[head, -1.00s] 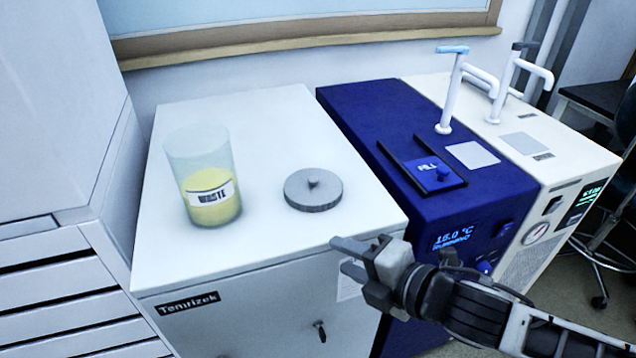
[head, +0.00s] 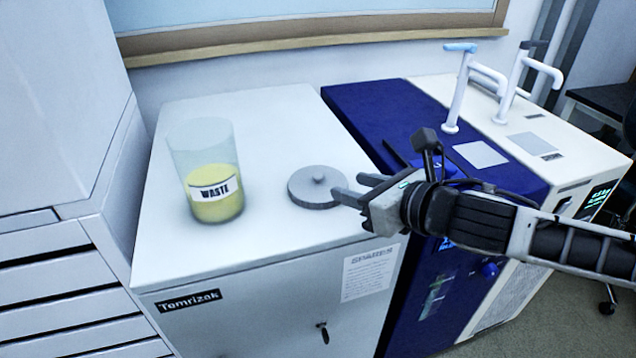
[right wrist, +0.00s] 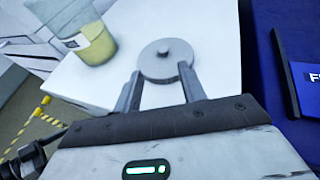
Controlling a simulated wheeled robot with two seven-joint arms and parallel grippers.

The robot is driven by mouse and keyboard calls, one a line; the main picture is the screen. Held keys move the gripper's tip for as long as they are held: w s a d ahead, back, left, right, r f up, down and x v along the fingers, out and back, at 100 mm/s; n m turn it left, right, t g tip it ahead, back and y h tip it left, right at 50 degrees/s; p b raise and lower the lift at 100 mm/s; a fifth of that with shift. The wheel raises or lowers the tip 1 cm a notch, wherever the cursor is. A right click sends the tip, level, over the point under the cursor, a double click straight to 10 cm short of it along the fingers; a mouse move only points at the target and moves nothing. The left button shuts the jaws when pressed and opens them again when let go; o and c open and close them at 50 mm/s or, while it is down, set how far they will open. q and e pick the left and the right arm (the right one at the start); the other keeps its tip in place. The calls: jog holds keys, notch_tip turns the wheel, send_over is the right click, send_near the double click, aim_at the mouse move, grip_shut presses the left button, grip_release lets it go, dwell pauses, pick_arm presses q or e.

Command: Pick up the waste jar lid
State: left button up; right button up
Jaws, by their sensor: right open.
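The waste jar lid (head: 314,190) is a round grey disc with a small knob on top, lying flat on the white cabinet top. It also shows in the right wrist view (right wrist: 165,62). My right gripper (head: 350,187) is open, with its fingers pointing left at the lid's right edge. In the right wrist view the lid lies at and beyond the two fingertips (right wrist: 158,80); I cannot tell whether they touch it. The waste jar (head: 213,195), clear with yellow contents and a WASTE label, stands open and upright left of the lid. My left gripper is not in view.
The white cabinet top (head: 270,125) is clear around the lid and jar. A blue unit (head: 365,110) stands to its right, with a cream unit having upright taps (head: 456,95) beyond. A wall with a wooden-framed window is behind.

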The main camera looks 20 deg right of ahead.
aim_at(320, 177)
jog(key=x, duration=0.8)
jog(key=shift+w+f, duration=0.15)
jog(key=shift+w, duration=0.1)
grip_shut()
